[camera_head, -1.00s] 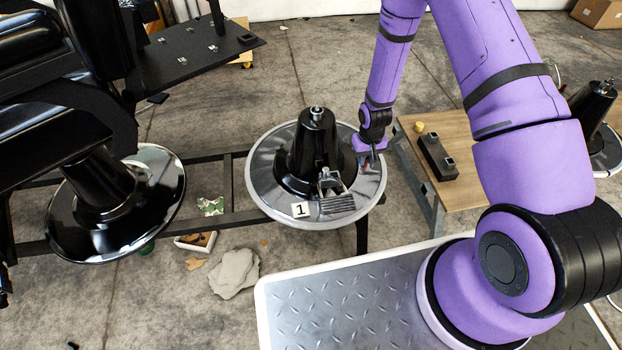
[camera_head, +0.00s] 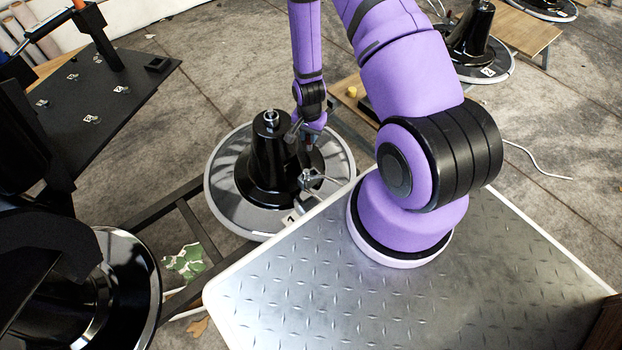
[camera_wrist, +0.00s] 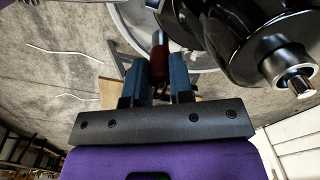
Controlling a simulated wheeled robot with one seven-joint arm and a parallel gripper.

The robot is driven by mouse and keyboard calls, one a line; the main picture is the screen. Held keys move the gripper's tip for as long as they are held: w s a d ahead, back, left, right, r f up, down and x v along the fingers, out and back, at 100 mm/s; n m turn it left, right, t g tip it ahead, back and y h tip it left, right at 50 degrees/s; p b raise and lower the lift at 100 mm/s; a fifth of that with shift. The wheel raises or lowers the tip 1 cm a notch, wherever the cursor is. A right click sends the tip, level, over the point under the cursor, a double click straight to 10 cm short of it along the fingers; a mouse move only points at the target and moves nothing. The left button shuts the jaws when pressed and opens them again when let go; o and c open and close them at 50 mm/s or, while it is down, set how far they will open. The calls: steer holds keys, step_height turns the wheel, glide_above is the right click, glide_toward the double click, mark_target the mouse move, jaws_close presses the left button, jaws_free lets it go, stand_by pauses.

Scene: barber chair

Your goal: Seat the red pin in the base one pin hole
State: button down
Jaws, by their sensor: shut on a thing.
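The red pin (camera_wrist: 160,66) is clamped between the two blue fingers of my gripper (camera_wrist: 160,88) in the wrist view, with its grey metal end pointing away from the palm. In the head view my gripper (camera_head: 305,133) is over the right part of base one (camera_head: 228,197), beside its black cone; the pin cannot be made out there. Base one is a round silver disc with a black cone (camera_head: 270,155) and a tag at its front edge. The pin hole cannot be made out in either view.
A metal bracket (camera_head: 312,180) stands on base one's front right. My silver deck lies close in front. A black chair base (camera_head: 125,285) is at the lower left and a black shelf (camera_head: 105,90) at the upper left. Another base (camera_head: 470,55) stands at the upper right.

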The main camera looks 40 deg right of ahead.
steer(key=m, duration=0.1)
glide_toward(313, 168)
steer(key=f, duration=0.2)
steer(key=s+a+f, duration=0.1)
steer(key=f, duration=0.3)
steer(key=shift+s+a+f, duration=0.15)
steer(key=shift+s+f, duration=0.25)
steer(key=shift+f, duration=0.1)
steer(key=c, duration=1.3)
jaws_free()
step_height(313, 168, up, 12)
steer(key=shift+r, duration=0.15)
steer(key=shift+w+r, duration=0.1)
